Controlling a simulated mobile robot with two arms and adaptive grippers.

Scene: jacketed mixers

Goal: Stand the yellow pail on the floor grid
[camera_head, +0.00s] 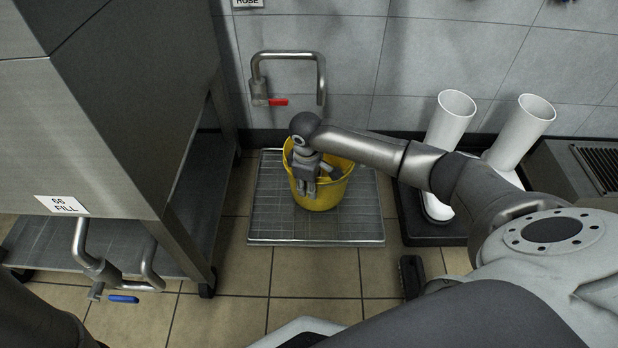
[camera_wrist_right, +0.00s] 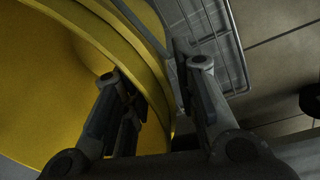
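The yellow pail (camera_head: 322,198) stands upright on the metal floor grid (camera_head: 272,222), towards its back right part; no gap shows under it. My right gripper (camera_head: 306,188) points down at the pail's near left rim. In the right wrist view my right gripper (camera_wrist_right: 155,85) has its fingers apart, one inside the yellow pail (camera_wrist_right: 55,90) and one outside, with the rim between them. Space shows between the fingers and the rim. The floor grid (camera_wrist_right: 225,45) also shows there beyond the pail. My left gripper is not in view.
A wall pipe with a red handle (camera_head: 278,102) hangs behind the grid. A steel mixer stand (camera_head: 110,130) with a blue-handled valve (camera_head: 123,299) is at left. White boots (camera_head: 449,120) stand on a dark tray at right. Tiled floor in front of the grid is clear.

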